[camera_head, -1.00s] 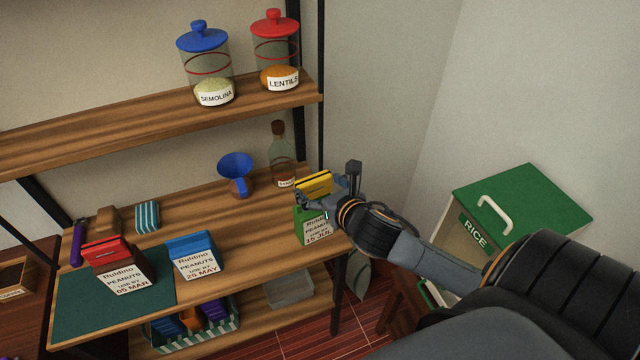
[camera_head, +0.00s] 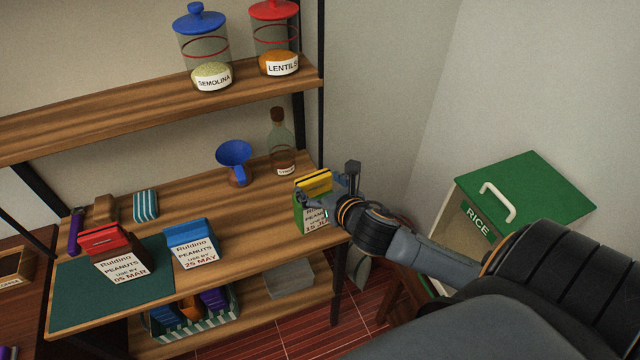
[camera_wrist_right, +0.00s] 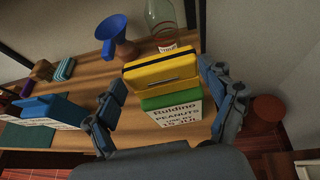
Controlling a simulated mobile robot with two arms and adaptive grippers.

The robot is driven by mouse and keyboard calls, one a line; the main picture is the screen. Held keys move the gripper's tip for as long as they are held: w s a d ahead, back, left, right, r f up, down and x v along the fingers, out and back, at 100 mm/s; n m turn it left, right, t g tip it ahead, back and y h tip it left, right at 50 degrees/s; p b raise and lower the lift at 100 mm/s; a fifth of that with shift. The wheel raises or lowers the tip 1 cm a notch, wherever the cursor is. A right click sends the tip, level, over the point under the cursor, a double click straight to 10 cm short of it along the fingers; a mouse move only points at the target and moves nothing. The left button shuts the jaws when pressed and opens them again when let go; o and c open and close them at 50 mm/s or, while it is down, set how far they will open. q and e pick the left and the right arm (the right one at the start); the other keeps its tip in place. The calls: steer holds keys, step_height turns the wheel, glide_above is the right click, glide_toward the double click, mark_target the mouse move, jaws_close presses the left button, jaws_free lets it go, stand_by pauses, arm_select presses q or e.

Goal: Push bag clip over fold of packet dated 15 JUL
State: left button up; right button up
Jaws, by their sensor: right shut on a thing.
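The yellow bag clip (camera_head: 316,180) is held by my right gripper (camera_head: 324,192) at the top of the green packet dated 15 JUL (camera_head: 303,216). In the right wrist view the clip (camera_wrist_right: 160,72) lies between the fingers, against the green top of the packet (camera_wrist_right: 172,112). The packet stands upright near the right end of the wooden shelf. I cannot tell how far the clip sits over the fold. My fingers hide part of the packet. My left gripper is not in view.
Packets dated 25 MAY (camera_head: 192,247) and 05 MAR (camera_head: 118,258), with blue and red tops, stand to the left. A blue funnel (camera_head: 234,156) and a bottle (camera_head: 281,150) stand behind. The wood between the 25 MAY and 15 JUL packets is clear.

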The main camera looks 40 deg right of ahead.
steer(key=o, duration=0.9)
steer(key=shift+c, duration=0.2)
steer(key=v, duration=1.2)
